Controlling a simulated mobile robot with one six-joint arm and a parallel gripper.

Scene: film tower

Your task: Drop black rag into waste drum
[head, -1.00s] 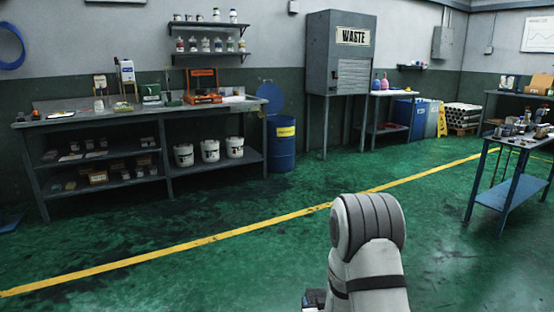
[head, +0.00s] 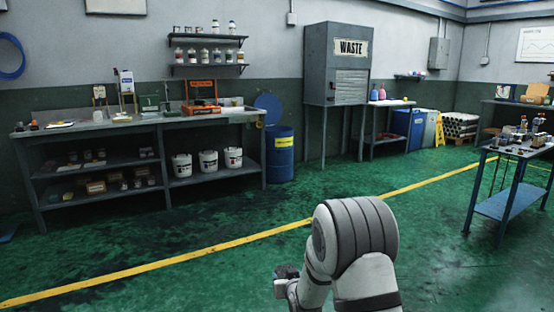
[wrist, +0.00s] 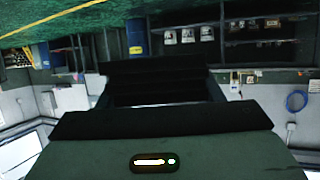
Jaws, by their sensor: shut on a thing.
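The waste drum (head: 280,166) is blue with a yellow label. It stands on the floor at the right end of the long workbench, and a round blue lid (head: 268,107) shows upright behind it. The drum also shows in the upside-down wrist view (wrist: 137,36), beyond my gripper. My gripper (wrist: 155,85) is shut on the black rag (wrist: 155,80), which shows as a dark ribbed mass between the jaws. In the head view, only a small dark part of the gripper end shows left of my arm, well short of the drum. The drum's inside is hidden.
A grey WASTE cabinet (head: 337,62) on legs stands right of the drum. The long workbench (head: 100,126) runs left, with white buckets on its lower shelf. A blue-legged table (head: 505,204) stands at right. The green floor with a yellow line is clear towards the drum.

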